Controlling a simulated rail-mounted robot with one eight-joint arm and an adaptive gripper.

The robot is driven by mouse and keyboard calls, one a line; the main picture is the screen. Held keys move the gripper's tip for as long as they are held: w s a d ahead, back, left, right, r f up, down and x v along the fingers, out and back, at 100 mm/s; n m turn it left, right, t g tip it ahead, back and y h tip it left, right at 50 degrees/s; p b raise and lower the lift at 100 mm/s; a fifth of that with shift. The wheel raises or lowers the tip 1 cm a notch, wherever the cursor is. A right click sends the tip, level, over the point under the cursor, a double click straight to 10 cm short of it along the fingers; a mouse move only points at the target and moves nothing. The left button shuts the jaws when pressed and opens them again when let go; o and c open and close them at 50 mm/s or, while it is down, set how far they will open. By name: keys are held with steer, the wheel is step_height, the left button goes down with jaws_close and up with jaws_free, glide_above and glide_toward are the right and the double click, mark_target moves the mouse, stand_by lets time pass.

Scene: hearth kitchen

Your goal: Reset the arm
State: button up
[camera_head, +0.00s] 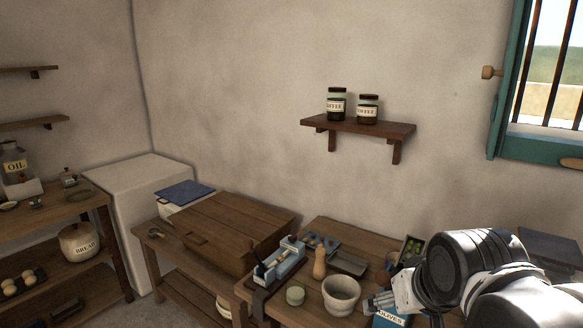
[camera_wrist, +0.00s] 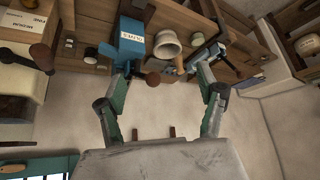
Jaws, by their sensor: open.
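My arm comes in at the lower right of the head view, with my gripper (camera_head: 380,303) over the front of the wooden table (camera_head: 375,240). In the wrist view my gripper (camera_wrist: 163,75) has its two green-and-grey fingers spread wide, with nothing held between them. The box also shows near the left finger in the wrist view (camera_wrist: 131,42). A pale stone mortar (camera_head: 341,294) stands just left of the gripper; it also shows in the wrist view (camera_wrist: 167,45).
A large wooden box (camera_head: 215,225) is further left. A wall shelf (camera_head: 358,126) holds two jars.

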steer(key=s+d+f+b, duration=0.1)
steer(key=s+f+b, duration=0.2)
steer(key=s+f, duration=0.2)
steer(key=shift+d+f, duration=0.25)
steer(key=shift+f, duration=0.05)
stand_by(0.9)
